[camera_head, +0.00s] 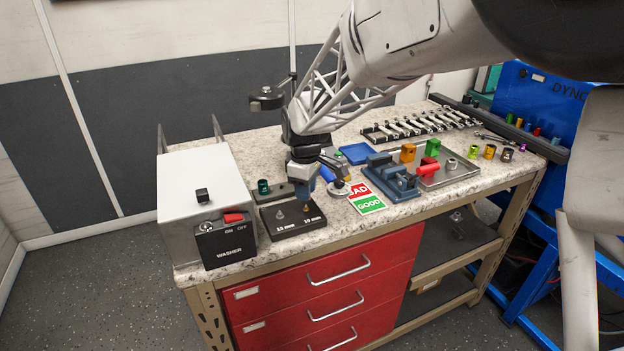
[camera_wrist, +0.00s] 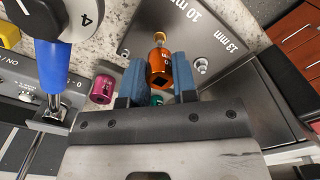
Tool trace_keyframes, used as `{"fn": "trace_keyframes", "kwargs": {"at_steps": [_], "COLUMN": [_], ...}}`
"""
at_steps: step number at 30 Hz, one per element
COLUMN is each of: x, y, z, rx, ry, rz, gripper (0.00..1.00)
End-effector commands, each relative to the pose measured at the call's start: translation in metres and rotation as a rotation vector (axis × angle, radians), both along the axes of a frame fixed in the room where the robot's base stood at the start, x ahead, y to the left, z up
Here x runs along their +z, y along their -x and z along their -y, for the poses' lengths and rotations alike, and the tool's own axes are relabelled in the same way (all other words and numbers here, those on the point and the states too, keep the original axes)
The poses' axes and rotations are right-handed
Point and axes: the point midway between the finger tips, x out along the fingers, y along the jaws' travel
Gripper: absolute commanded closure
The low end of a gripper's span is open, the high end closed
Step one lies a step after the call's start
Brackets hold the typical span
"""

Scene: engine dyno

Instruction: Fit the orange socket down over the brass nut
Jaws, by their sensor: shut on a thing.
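The orange socket (camera_wrist: 158,70) sits between the blue fingers of my gripper (camera_wrist: 158,82) in the wrist view. My gripper is shut on it, and its square drive hole faces the camera. The brass nut (camera_wrist: 159,37) shows just beyond the socket's far end. I cannot tell whether they touch. In the head view my gripper (camera_head: 304,188) is above the dark block (camera_head: 290,225), with a small brass tip (camera_head: 306,208) below the fingers. The socket is hidden there by the fingers. The block also shows in the wrist view (camera_wrist: 215,38), marked 10 mm and 13 mm.
A grey hex nut (camera_wrist: 201,66) stands beside the brass one on the block. The washer box (camera_head: 205,200) is left of the block; a green socket (camera_head: 263,187) stands behind it. The BAD/GOOD card (camera_head: 366,198) and blue vise (camera_head: 392,178) are to the right.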

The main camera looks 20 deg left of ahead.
Motion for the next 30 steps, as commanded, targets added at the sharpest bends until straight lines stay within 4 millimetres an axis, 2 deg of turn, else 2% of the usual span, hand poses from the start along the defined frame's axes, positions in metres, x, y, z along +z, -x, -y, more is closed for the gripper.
{"fn": "trace_keyframes", "kwargs": {"at_steps": [4, 30], "x": [-0.0106, -0.0133], "y": [-0.0001, -0.0002], "z": [-0.0001, -0.0001], "rx": [0.0, 0.0], "ry": [0.0, 0.0], "rz": [0.0, 0.0], "gripper": [0.95, 0.95]}}
